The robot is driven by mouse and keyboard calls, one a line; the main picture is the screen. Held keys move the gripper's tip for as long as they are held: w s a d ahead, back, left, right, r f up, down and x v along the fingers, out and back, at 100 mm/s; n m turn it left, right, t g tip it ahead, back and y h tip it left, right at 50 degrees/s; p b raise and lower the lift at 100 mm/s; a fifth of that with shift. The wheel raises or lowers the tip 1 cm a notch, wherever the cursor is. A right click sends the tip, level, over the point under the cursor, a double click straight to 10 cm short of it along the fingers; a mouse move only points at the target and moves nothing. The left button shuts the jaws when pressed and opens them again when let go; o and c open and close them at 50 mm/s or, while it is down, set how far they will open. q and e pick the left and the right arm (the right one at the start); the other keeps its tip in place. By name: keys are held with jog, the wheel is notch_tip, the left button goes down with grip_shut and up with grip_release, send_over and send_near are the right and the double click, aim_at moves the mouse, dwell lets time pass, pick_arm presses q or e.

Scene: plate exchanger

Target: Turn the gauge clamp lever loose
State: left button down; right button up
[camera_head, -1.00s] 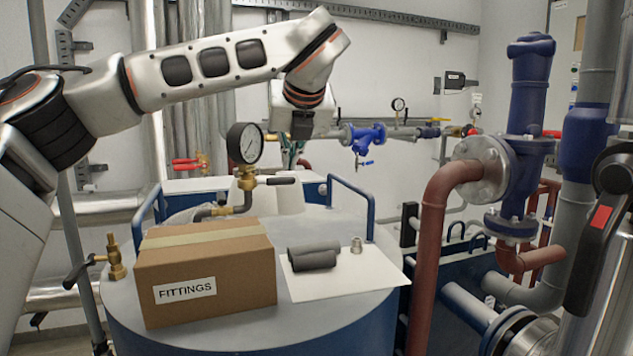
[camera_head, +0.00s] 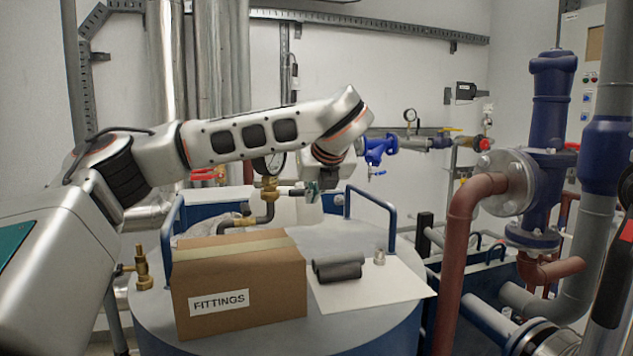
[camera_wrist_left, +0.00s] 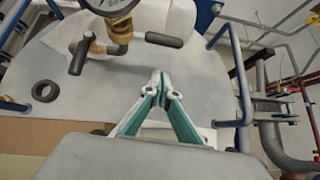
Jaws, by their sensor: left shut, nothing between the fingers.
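The pressure gauge (camera_head: 275,163) stands on brass fittings (camera_head: 270,188) above the tank top. My left forearm hides most of its dial in the head view; its lower edge also shows in the left wrist view (camera_wrist_left: 110,5). A black lever (camera_wrist_left: 164,40) sticks out to the right of the brass fittings in the left wrist view. My left gripper (camera_head: 313,190) has green-edged fingers with tips together and empty. In the left wrist view the fingertips (camera_wrist_left: 160,79) are below the lever in the picture, apart from it.
A FITTINGS box (camera_head: 240,285) stands at the front of the blue tank's grey top (camera_head: 150,325). Dark rolls (camera_head: 338,268) and a small metal piece (camera_head: 379,257) lie on a white sheet (camera_head: 385,290). A blue rail (camera_head: 377,206) rises on the right.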

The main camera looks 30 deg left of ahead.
aim_at(298, 193)
pick_arm(q)
jog(key=w+a+p, duration=0.1)
jog(key=w+a, duration=0.1)
jog(key=w+a+f, duration=0.1)
jog(key=w+a, duration=0.1)
jog(key=shift+p, duration=0.4)
pick_arm(e)
jog(key=shift+s+d+r+h, duration=0.3)
jog(key=shift+d+r, duration=0.1)
jog(key=shift+d, duration=0.15)
jog(key=shift+a, duration=0.1)
